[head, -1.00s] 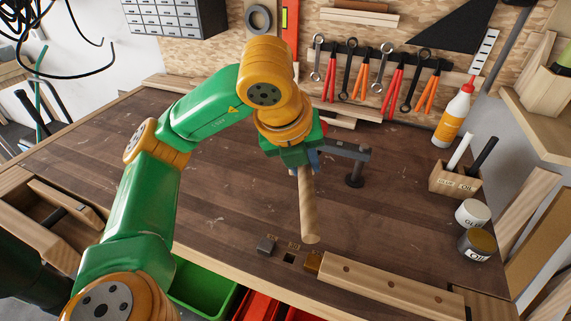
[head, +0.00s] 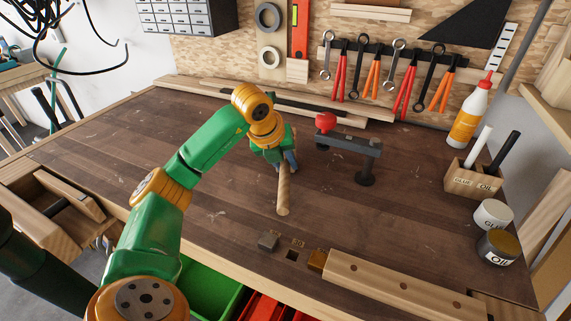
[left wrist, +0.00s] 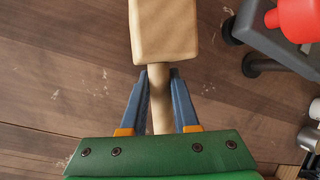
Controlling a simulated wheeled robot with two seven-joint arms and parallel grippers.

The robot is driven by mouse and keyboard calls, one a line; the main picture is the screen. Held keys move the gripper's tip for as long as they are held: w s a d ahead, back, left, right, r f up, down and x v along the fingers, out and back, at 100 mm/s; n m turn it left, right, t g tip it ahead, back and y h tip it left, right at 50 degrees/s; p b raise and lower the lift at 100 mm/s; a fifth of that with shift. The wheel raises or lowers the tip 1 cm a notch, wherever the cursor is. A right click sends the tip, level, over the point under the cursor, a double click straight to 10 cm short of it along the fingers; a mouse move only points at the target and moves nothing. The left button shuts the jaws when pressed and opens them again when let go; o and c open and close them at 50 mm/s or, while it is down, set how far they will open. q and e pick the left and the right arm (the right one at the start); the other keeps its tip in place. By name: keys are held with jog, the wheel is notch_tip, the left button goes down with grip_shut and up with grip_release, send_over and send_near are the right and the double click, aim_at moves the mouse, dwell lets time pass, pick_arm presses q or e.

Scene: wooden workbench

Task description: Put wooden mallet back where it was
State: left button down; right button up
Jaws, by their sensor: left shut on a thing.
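My left gripper (head: 283,166) is shut on the handle of the wooden mallet. The pale handle (head: 284,192) hangs below the gripper toward the front of the bench, over the dark bench top. The mallet's head is hidden in the head view. In the left wrist view the blocky mallet head (left wrist: 163,30) is just beyond the blue fingers (left wrist: 160,98), with the handle between them. A dark metal rack (head: 348,142) on legs stands to the right of the gripper, apart from it. A red cylindrical piece (head: 325,121) sits at its left end.
Pliers and wrenches (head: 390,75) hang on the back board. A glue bottle (head: 470,115), a marker box (head: 472,178) and two round tins (head: 495,228) stand at the right. A wooden bar (head: 390,285) lies along the front edge. The bench top left of my arm is clear.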

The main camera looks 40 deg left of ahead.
pick_arm(q)
jog(key=shift+f, duration=0.1)
jog(key=c, duration=0.7)
grip_release()
jog(key=shift+s, duration=0.1)
jog(key=shift+o, duration=0.2)
jog(key=shift+r, duration=0.4)
jog(key=p+v, duration=0.2)
jog(key=v, duration=0.9)
jog(key=shift+s+r, duration=0.25)
jog(key=shift+d, duration=0.1)
